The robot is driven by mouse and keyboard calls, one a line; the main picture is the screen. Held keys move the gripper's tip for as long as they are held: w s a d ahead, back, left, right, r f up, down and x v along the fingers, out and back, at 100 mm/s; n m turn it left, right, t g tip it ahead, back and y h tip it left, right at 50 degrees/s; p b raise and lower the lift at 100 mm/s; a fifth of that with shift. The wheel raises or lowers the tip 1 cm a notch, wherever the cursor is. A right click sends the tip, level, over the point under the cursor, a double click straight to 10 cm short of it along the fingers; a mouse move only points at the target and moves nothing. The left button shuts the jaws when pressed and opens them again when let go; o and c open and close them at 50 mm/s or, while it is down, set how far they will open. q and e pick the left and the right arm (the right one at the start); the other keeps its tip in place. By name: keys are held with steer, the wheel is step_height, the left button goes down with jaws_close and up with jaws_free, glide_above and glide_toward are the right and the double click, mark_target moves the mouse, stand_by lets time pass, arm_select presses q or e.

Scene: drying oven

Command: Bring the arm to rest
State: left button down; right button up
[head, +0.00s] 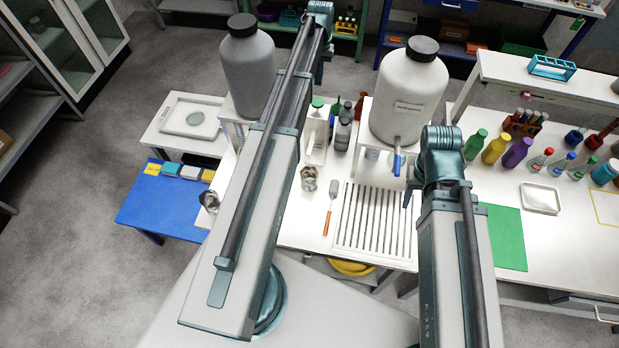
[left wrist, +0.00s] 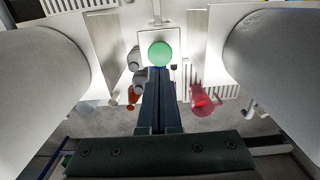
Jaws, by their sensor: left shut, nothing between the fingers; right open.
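My left arm reaches far forward between two large carboys in the head view, its wrist (head: 320,12) at the top edge; its fingers are hidden there. In the left wrist view my left gripper (left wrist: 160,72) is shut and empty, its fingers pointing at a round green cap (left wrist: 160,54); I cannot tell how far apart they are. My right arm's wrist (head: 442,158) is bent downward over the bench, in front of the right carboy. A dark part of my right gripper (head: 407,190) shows beside the wrist; it is open, mostly hidden, with nothing seen in it.
A grey carboy (head: 247,65) and a white carboy (head: 408,92) flank my left arm. A slatted rack (head: 372,222) and a spatula (head: 329,212) lie on the bench. Several coloured bottles (head: 496,147) stand at right near a green mat (head: 503,238). Floor at left is clear.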

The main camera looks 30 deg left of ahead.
arm_select(q)
steer(key=shift+f, duration=0.1)
stand_by(0.4)
steer(key=s+d+f+m+b, duration=0.2)
steer(key=s+d+f+b, duration=0.3)
steer(key=s+d, duration=0.4)
steer(key=s+d+f+m+b, duration=0.2)
steer(key=s+d+f+b, duration=0.3)
steer(key=s+d, duration=0.5)
steer(key=s+d+f+m+y+b, duration=0.1)
steer(key=s+d+f+m+b, duration=0.1)
steer(key=s+d+f+b, duration=0.3)
steer(key=s+d, duration=0.4)
steer(key=s, duration=0.1)
steer(key=shift+d+m, duration=0.3)
steer(key=shift+d, duration=0.1)
